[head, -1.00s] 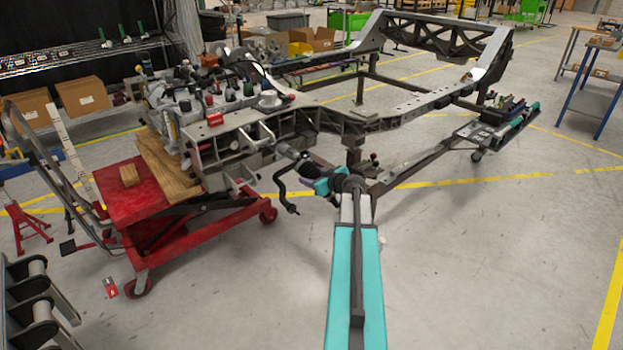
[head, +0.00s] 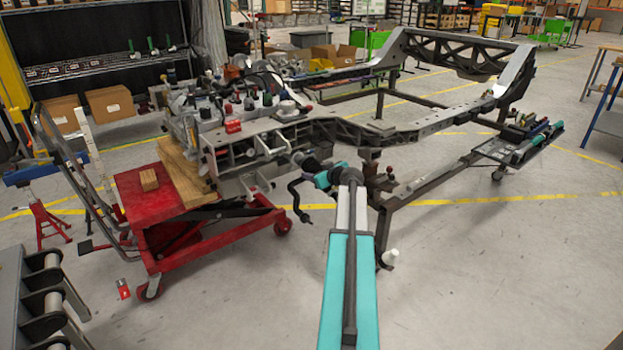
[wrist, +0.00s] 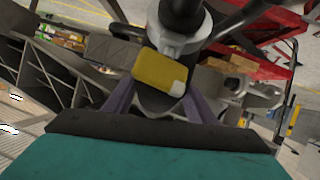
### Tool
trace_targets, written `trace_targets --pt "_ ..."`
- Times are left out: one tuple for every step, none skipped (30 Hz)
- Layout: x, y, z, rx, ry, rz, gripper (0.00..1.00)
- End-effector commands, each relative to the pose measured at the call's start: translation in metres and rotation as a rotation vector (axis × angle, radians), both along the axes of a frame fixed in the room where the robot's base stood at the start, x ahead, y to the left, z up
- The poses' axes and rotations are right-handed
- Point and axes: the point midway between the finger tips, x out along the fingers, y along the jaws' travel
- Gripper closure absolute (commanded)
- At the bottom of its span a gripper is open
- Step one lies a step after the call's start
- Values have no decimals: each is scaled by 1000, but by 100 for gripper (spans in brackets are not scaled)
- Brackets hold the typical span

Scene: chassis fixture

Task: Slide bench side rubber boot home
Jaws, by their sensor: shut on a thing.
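In the wrist view the two purple fingers of my gripper (wrist: 158,98) are shut on a dark grey rounded part (wrist: 150,104), which looks like the rubber boot. A yellow piece with a white corner (wrist: 163,69) lies just beyond it. A grey cylindrical part (wrist: 180,22) stands past that. In the head view my gripper (head: 311,164) is at the near end of the metal chassis frame (head: 345,130), beside a grey stub on it. My arm hides most of the grip, so I cannot tell how far along its shaft the boot sits.
A black bent bar (head: 299,203) hangs just left of my gripper. A red lift cart (head: 150,201) with wooden blocks stands at left under the frame. A tool tray (head: 505,147) is at right.

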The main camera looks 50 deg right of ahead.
Motion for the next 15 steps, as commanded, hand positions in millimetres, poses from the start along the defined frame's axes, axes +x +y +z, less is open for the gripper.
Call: trace_targets --pt "2 0 3 -1 -4 1 89" --pt "2 -1 3 -1 -4 1 89" --pt "1 -2 3 -1 -4 -1 89" --pt "1 -2 3 -1 -4 -1 89" --pt "0 -3 3 0 -4 -1 89" --pt "0 -3 3 0 -5 -2 89" --pt "-1 -4 4 1 -5 -2 89" --pt "-1 -4 4 1 -5 -2 89" --pt "-1 -5 4 0 -6 -3 45" --pt "-2 -5 4 0 -5 -3 40" --pt "-2 -5 4 0 -5 -3 35" --pt "-3 -6 3 0 -4 -4 31" --pt "-4 -7 3 1 -4 -6 31" --pt "-4 -7 3 0 -4 -7 31" --pt "-5 -7 3 0 -4 -7 31"
